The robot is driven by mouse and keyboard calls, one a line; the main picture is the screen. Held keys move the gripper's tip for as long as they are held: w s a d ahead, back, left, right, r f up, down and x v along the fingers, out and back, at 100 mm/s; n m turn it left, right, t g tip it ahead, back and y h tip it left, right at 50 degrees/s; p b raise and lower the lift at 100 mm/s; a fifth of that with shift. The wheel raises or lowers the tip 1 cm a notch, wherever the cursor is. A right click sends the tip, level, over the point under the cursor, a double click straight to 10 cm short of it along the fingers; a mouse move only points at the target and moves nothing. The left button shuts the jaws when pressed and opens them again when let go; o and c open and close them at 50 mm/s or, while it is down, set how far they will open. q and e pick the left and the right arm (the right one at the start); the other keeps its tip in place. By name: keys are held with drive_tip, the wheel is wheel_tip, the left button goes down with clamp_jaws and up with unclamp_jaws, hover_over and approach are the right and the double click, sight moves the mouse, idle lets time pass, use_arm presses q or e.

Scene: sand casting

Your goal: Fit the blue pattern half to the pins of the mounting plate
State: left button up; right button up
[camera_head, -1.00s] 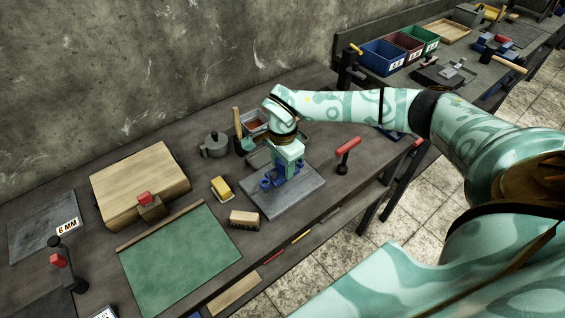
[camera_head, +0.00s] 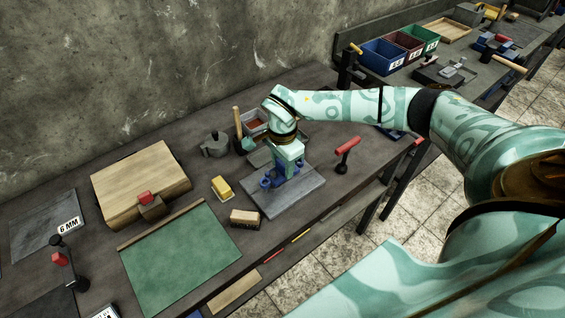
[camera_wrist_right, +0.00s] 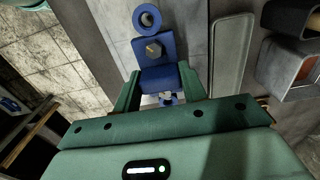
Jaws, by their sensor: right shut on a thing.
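The blue pattern half (camera_head: 266,182) is at the mounting plate (camera_head: 292,203), a flat grey slab on the bench. My right gripper (camera_head: 284,174) points down over the plate and is shut on the pattern half. In the right wrist view the blue pattern half (camera_wrist_right: 153,48) sits between the two green fingers of the gripper (camera_wrist_right: 160,82), with a ring end and a bolt-like head showing. The grey plate (camera_wrist_right: 190,40) lies behind it. The pins are hidden, so I cannot tell whether the pattern half is seated on them or just above. My left gripper is not in view.
A yellow block (camera_head: 222,187) and a brush-like block (camera_head: 244,218) stand left of the plate. A red-handled tool (camera_head: 346,150) stands at its right. A grey pot (camera_head: 215,144) and a mallet (camera_head: 240,135) are behind. A green mat (camera_head: 180,260) lies at front left.

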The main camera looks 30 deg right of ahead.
sight(283, 171)
drive_tip(key=shift+f+b, duration=0.7)
drive_tip(key=shift+f, duration=0.85)
drive_tip(key=o, duration=1.2)
drive_tip(key=shift+c, duration=0.2)
drive_tip(key=shift+r, duration=0.1)
wheel_tip(283, 171, up, 16)
drive_tip(key=p, duration=0.2)
drive_tip(key=shift+r, duration=0.1)
